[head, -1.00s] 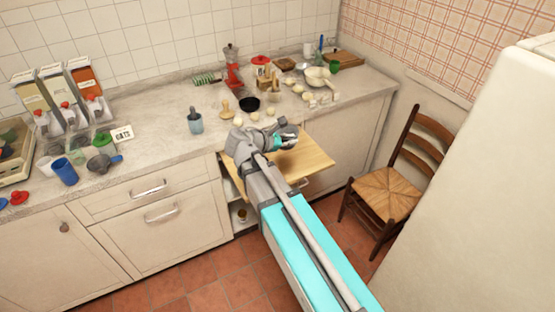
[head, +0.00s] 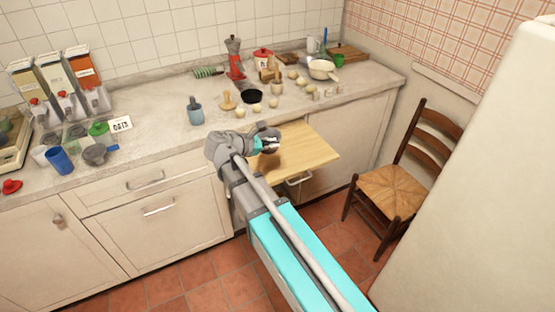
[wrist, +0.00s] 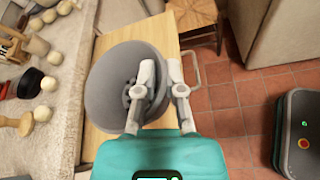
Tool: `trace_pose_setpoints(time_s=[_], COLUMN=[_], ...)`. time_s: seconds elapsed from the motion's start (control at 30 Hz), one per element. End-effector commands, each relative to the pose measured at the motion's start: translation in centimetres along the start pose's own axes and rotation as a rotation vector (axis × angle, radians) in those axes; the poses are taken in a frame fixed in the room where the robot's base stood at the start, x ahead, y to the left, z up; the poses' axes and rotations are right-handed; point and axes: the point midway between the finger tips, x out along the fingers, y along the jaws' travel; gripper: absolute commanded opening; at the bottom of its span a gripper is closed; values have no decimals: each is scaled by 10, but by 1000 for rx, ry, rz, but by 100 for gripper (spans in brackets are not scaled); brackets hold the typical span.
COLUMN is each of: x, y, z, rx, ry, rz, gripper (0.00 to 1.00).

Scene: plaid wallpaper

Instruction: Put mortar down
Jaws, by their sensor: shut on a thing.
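The mortar (wrist: 103,92) is a grey round bowl, seen from above in the wrist view. My gripper (wrist: 160,72) is shut on its right wall, with one finger over the inside and one outside. The mortar is over the pale wooden pull-out board (wrist: 158,32), and whether it touches the board cannot be told. In the head view my gripper (head: 268,141) is over the left part of the board, and the mortar is hard to tell from the gripper there.
A wooden chair (head: 395,190) stands to the right. The board's right part is clear.

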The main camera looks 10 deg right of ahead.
Motion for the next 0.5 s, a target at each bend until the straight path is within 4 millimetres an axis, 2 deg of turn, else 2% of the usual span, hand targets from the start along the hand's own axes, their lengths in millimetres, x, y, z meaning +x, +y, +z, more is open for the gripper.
trace_pose_setpoints(time_s=[0.03,0.13,0.5], x=[-1,-5,-7], y=[0,1,1], z=[-10,-16,-17], rx=[-1,-1,-1], ry=[-1,1,1], rz=[2,3,1], gripper=[0,0,0])
